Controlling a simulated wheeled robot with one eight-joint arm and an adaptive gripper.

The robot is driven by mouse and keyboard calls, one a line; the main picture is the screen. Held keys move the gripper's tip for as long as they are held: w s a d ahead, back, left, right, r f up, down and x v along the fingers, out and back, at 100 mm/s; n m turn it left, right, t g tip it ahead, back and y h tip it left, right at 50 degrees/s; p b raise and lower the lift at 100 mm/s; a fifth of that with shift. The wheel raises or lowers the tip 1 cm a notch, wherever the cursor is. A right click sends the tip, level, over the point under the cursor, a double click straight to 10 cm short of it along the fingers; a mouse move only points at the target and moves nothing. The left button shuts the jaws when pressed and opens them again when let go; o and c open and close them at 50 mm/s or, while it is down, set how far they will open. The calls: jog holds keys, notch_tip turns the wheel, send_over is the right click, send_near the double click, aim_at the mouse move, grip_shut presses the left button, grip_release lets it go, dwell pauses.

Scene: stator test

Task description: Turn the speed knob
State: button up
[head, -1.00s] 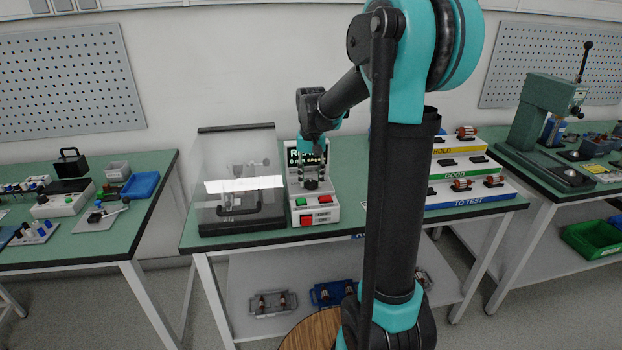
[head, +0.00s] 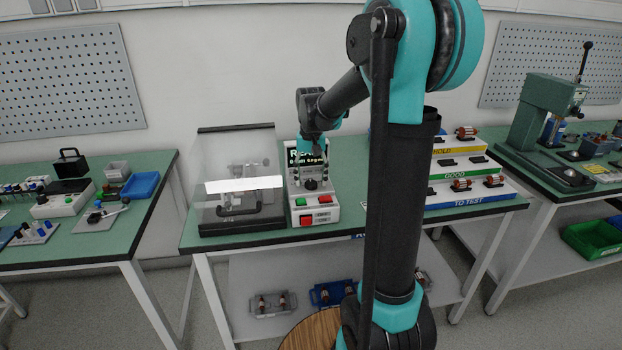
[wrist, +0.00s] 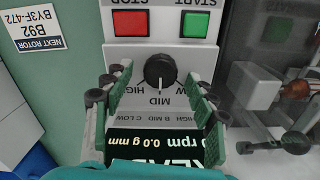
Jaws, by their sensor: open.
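The speed knob (wrist: 160,70) is black and round, with a pale pointer line at MID in the wrist view. HIGH is printed on its left; the word on its right is partly covered by a finger. The knob also shows small on the front of the tester (head: 303,207) in the head view. My gripper (wrist: 160,80) is open, its fingers on either side of the knob with gaps between. In the head view my gripper (head: 311,168) points down over the tester. How high the fingertips are above the knob is hard to tell.
A red STOP button (wrist: 131,23) and a green START button (wrist: 195,25) sit beside the knob. The display (wrist: 155,145) reads 0 rpm and 0.0 g mm. A clear-covered rig (head: 215,200) stands left of the tester; a rotor rack (head: 470,197) stands right.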

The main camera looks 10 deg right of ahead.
aim_at(311, 182)
notch_tip(311, 182, up, 12)
dwell(0.5)
